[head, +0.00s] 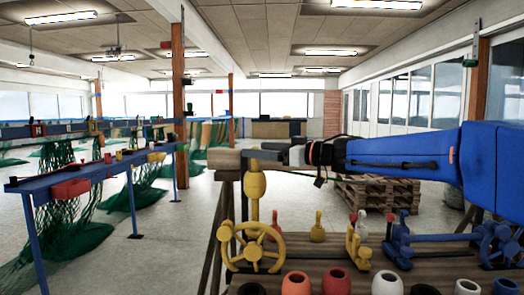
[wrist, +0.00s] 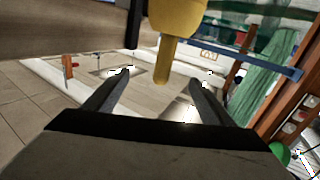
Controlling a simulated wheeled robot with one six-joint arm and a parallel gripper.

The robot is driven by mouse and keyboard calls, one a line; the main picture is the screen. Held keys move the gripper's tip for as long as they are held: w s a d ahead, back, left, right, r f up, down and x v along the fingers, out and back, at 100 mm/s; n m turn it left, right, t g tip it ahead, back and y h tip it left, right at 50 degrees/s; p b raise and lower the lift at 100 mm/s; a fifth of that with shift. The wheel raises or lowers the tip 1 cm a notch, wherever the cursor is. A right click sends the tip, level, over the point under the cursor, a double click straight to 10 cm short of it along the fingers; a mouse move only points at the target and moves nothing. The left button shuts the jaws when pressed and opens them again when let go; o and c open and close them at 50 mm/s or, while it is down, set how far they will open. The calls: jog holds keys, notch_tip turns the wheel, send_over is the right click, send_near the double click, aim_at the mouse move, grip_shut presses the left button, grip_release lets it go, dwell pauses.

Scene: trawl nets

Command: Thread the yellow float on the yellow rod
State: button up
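The yellow float (head: 256,185) sits upright around the yellow rod (head: 254,212), at the left end of the board. A narrow yellow tip shows above the float, and more rod shows below it. In the wrist view, the float (wrist: 176,17) is at the top edge, and the rod's tip (wrist: 162,70) sticks out of it. My gripper (wrist: 160,75) is open and holds nothing. Its two dark fingers lie apart, one on each side of the tip in the picture. In the head view, my gripper (head: 272,150) is near the top of the rod and its fingers are hard to make out.
Several floats line the board's front, including a red one (head: 336,282) and a white one (head: 387,284). A yellow handwheel (head: 253,246) stands just below the rod, and a blue fitting (head: 430,238) at right. Wooden pallets (head: 375,195) lie behind. A blue bench (head: 90,172) stands at left.

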jog(key=v, duration=1.7)
jog(key=shift+d, duration=0.2)
dwell(0.5)
